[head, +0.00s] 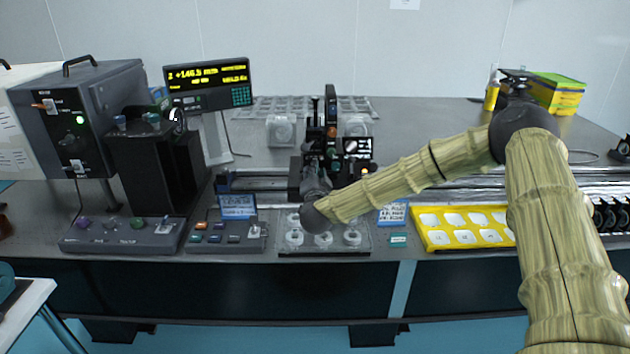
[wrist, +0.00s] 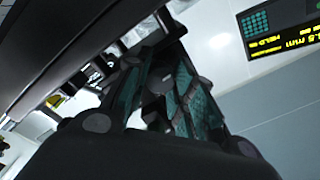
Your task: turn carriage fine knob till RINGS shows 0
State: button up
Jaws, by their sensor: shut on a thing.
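The dark carriage (head: 332,150) stands on the rail (head: 260,182) in the middle of the table, with a small lit screen (head: 357,147) on it. My gripper (head: 314,178) reaches to the front of the carriage. In the wrist view, its teal-padded fingers (wrist: 165,75) are closed around a small dark part, which I take as the fine knob; the fingers and carriage mostly hide it. The yellow-lit readout (head: 207,77) at the back left shows about +146.5 mm, and its edge also shows in the wrist view (wrist: 280,38). I cannot make out a RINGS figure.
A tray of clear round parts (head: 372,243) lies below my wrist. A yellow tray (head: 425,238) is to the right. Control boxes (head: 120,236) and a tall dark housing (head: 150,165) stand left.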

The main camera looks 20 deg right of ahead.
jog(key=shift+m+b, duration=0.4)
jog(key=shift+m, duration=0.1)
jog(key=o, duration=1.1)
jog(key=shift+c, duration=0.2)
jog(key=v, duration=1.2)
